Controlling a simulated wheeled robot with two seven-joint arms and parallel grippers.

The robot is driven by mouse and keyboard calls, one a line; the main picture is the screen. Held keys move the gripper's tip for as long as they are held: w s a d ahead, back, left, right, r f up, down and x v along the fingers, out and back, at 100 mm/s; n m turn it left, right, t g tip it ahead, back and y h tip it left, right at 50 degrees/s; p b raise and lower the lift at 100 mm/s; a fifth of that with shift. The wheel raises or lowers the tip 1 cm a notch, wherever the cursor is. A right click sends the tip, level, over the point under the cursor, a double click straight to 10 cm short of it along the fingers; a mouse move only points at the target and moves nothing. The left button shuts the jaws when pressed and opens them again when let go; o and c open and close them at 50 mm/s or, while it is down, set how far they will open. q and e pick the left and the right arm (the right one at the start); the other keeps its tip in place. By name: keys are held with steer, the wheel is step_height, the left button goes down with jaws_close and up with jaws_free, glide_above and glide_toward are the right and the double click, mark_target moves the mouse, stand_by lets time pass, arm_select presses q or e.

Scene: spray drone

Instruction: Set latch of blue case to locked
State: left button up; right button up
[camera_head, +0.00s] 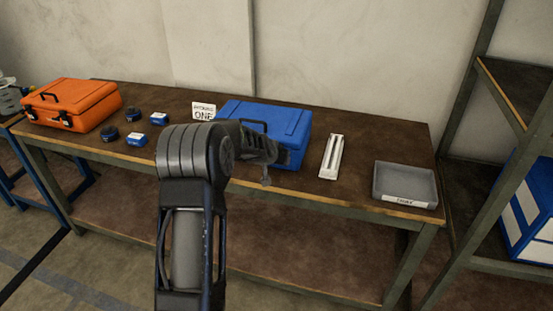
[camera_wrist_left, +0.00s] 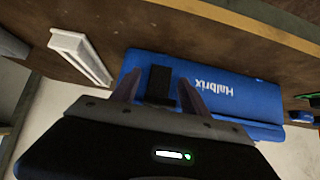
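The blue case (camera_head: 275,122) stands closed on the workbench, with a dark handle (camera_head: 254,125) on it. My left arm covers much of its front in the head view. My left gripper (camera_head: 268,168) is at the case's front side. In the left wrist view the case (camera_wrist_left: 240,98) shows the upside-down word Halbrix and a black latch (camera_wrist_left: 160,80). My left gripper (camera_wrist_left: 158,92) has its fingers apart, one on each side of the latch, with gaps visible. I cannot tell whether the latch is locked. My right gripper is not in view.
A white slotted holder (camera_head: 332,157) and a grey tray (camera_head: 405,184) are right of the case. An orange case (camera_head: 72,104), several small dark and blue items and a white sign (camera_head: 203,111) are to the left. A shelf rack (camera_head: 478,150) stands at far right.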

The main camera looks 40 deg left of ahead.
arm_select(q)
steer(key=v, duration=0.8)
steer(key=shift+f, duration=0.1)
stand_by(0.6)
